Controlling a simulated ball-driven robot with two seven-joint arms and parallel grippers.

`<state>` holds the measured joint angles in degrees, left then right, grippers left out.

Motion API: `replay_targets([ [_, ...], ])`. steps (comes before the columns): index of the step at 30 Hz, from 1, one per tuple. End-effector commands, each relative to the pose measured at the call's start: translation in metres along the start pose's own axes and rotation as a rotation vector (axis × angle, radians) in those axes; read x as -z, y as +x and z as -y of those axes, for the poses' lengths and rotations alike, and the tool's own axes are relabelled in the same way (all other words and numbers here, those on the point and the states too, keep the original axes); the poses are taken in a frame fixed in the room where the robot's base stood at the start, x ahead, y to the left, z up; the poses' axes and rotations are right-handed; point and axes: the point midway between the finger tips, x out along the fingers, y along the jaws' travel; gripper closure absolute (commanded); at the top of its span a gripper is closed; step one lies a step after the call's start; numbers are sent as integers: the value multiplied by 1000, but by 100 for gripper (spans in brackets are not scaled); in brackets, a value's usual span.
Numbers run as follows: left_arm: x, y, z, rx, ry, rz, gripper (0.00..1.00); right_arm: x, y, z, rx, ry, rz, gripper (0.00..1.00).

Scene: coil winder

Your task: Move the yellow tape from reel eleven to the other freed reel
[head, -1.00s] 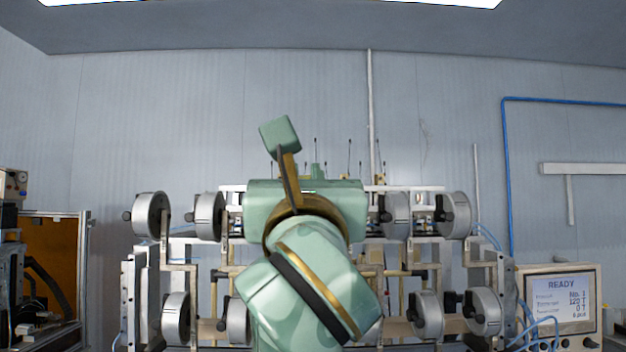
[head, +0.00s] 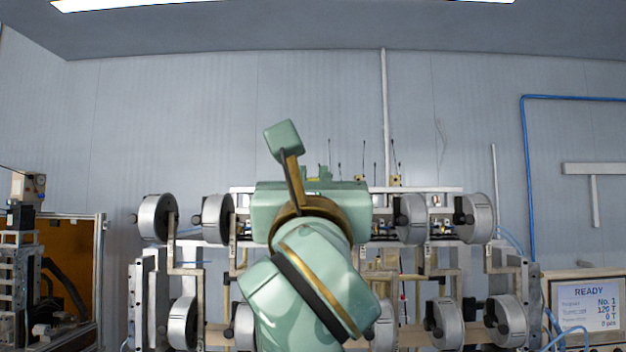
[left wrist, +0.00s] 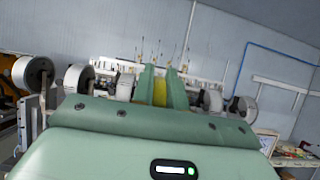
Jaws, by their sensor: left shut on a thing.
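My left gripper (head: 318,174) is in the middle of the head view, in front of the coil winder, seen from behind; its body hides most of the fingers. In the left wrist view its two green fingers (left wrist: 162,84) are shut on the yellow tape (left wrist: 160,93), which shows between them. Silver reels stand in an upper row, such as the far left one (head: 154,218) and the far right one (head: 477,218), and in a lower row, such as one at right (head: 506,321). No reel numbers are readable. My arm hides the middle of the winder. My right gripper is not in view.
A control panel (head: 591,305) reading READY stands at the right. A machine with an orange panel (head: 75,272) stands at the left. A blue pipe (head: 527,180) runs along the wall. The air above the reels is mostly clear, apart from thin upright rods.

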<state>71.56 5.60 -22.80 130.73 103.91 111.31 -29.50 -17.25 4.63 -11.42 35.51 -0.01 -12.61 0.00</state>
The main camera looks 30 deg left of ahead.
Motion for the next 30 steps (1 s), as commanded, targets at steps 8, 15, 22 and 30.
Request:
replay_targets([
  [8, 5, 9, 0, -2, 2, 0, 100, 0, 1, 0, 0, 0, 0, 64],
  [15, 12, 21, 0, -2, 1, -1, 100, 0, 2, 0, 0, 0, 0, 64],
  [22, 18, 34, 0, -2, 1, 0, 100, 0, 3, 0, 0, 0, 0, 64],
  [30, 26, 48, 0, -2, 1, 0, 100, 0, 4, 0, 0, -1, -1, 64],
])
